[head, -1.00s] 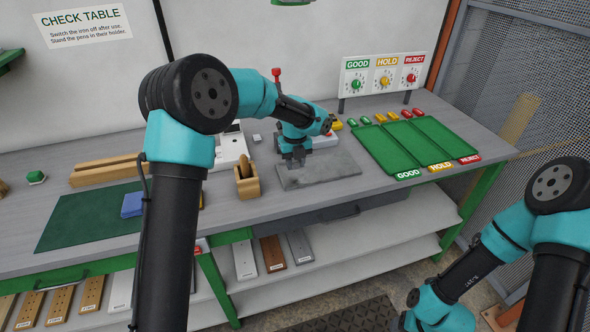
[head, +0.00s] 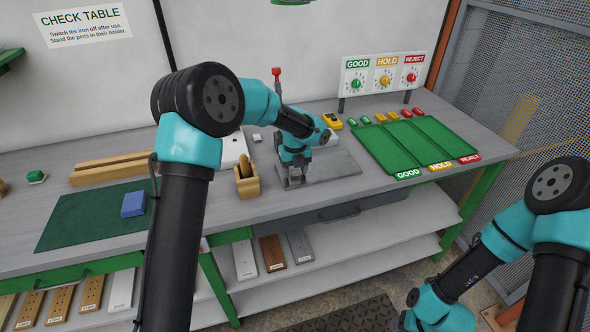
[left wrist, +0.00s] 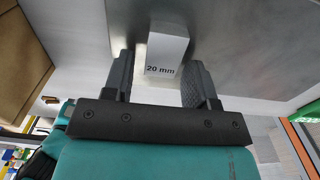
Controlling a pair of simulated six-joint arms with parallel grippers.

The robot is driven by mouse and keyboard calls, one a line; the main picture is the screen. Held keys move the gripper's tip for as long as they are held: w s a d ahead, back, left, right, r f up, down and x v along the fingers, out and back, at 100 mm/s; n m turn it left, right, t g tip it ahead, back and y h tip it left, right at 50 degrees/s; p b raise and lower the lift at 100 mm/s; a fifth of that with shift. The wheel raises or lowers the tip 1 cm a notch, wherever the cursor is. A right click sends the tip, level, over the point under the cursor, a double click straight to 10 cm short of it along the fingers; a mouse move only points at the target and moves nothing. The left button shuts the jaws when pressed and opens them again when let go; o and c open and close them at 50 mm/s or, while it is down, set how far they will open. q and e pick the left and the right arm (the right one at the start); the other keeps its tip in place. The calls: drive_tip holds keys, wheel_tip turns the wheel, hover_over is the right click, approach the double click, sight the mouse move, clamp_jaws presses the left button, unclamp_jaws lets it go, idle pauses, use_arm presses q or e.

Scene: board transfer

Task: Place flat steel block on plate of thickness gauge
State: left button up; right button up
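A pale block marked "20 mm" (left wrist: 166,52) stands between the two fingers of my left gripper (left wrist: 160,82) in the left wrist view. The fingers are apart, with a gap visible on the block's left side; contact on its right is unclear. In the head view my left gripper (head: 292,182) is low over the left end of a grey flat slab (head: 335,167), and the block cannot be made out there. A post with a red top (head: 276,72), perhaps part of the thickness gauge, rises behind my left arm, which hides its lower part.
A wooden pen holder (head: 247,183) stands close left of my left gripper. A white device (head: 234,148) is behind it. Green sorting trays (head: 390,150) lie to the right. A blue block (head: 133,204) rests on a green mat (head: 85,222) at left.

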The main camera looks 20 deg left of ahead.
sight(295, 171)
use_arm(q)
drive_tip(key=shift+o, duration=0.3)
drive_tip(key=shift+r, duration=0.1)
wheel_tip(295, 171, up, 12)
idle(0.5)
idle(0.4)
